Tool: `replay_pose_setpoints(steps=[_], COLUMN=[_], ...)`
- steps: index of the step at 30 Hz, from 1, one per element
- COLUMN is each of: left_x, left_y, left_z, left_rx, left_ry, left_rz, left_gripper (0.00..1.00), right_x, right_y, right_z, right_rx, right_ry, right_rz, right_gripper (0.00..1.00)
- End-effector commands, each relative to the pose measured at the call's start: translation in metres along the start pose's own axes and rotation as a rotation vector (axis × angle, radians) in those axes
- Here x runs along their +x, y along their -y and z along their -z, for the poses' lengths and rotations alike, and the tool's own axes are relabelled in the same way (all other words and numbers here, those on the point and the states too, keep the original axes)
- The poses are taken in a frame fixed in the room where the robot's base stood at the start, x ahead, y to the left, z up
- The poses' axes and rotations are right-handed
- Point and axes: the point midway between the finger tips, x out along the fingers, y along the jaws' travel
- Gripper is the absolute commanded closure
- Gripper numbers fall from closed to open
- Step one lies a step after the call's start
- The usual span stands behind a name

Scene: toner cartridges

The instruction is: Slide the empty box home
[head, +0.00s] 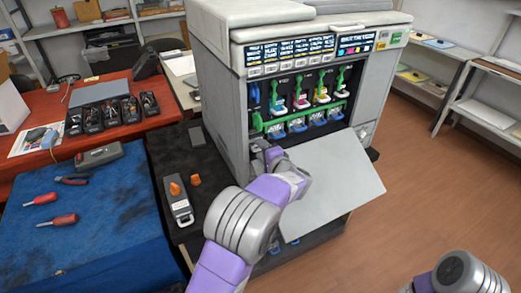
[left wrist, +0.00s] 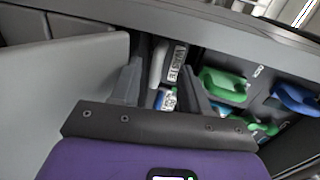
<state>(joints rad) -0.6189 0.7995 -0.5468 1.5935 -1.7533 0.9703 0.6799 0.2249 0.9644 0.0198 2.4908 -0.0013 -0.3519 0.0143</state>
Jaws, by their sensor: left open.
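The printer (head: 215,85) stands with its front open. My left gripper (head: 268,153) reaches the lower left of its opening, left of the row of cartridges. In the left wrist view my left gripper (left wrist: 163,88) is open. Between and beyond its fingers show a white curved handle (left wrist: 157,62) and a dark part with a white printed label (left wrist: 177,63). I cannot tell whether these belong to the empty box or how far it sits in.
The printer's lowered front door (head: 335,180) juts out right of my left arm. Green and blue latches (head: 300,100) line the opening. A blue-covered table (head: 90,225) holds screwdrivers and pliers. A red table (head: 170,115) carries black cartridges. Floor at right is clear.

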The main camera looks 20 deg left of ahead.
Motion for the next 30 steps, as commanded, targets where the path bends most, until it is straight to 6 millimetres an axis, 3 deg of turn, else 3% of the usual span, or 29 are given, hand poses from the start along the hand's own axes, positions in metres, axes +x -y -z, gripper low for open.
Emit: replay_pose_setpoints(steps=[1, 30], left_x=[-0.007, -0.053], left_y=[-0.013, -0.006], left_z=[0.003, 0.001], left_rx=[0.009, 0.003], left_ry=[-0.008, -0.002], left_rz=[-0.025, -0.014], left_gripper=[0.37, 0.36], right_x=[0.001, 0.000], right_y=[0.000, 0.000], right_z=[0.000, 0.000], right_rx=[0.000, 0.000], right_ry=[0.000, 0.000], right_rz=[0.000, 0.000], right_gripper=[0.51, 0.51])
